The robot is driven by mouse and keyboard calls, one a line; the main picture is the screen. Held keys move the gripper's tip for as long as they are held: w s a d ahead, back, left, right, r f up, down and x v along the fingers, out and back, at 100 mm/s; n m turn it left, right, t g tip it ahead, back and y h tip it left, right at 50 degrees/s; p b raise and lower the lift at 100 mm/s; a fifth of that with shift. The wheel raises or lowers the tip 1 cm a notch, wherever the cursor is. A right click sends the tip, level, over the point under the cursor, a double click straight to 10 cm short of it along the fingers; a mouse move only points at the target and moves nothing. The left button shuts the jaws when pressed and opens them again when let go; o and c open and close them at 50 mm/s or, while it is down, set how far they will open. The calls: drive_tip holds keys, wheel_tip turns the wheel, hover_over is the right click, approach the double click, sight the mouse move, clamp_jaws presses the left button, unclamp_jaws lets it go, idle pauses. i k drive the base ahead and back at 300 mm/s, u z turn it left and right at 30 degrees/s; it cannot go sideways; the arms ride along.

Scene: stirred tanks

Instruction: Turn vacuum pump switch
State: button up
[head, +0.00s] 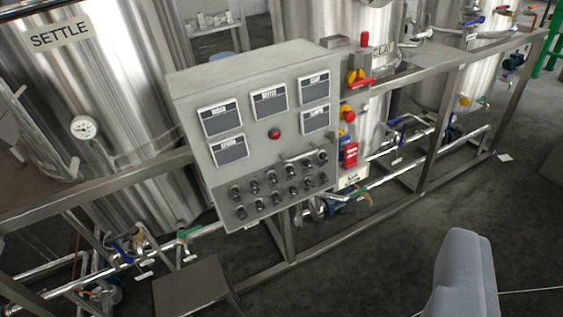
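A grey control panel (262,130) stands in the middle of the head view, tilted in the picture. Its lower part carries two rows of small black rotary switches (271,176). Their labels are too small to read, so I cannot tell which one is the vacuum pump switch. A red and yellow rotary switch (357,78) sits beside the panel's upper right edge. A smooth grey rounded part, seemingly of my gripper (460,275), shows at the lower right, well apart from the panel. Its fingertips cannot be made out, nor whether it is open or shut.
The panel has several dark displays and a red button (274,134). A metal frame rail (440,68) runs past it. A steel tank marked SETTLE (120,90) stands left. Pipes and valves (400,150) run low behind. The dark floor (385,250) at lower middle is clear.

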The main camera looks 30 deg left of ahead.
sight(323, 156)
drive_tip(key=u, duration=0.15)
drive_tip(key=i, duration=1)
drive_tip(key=z, duration=0.05)
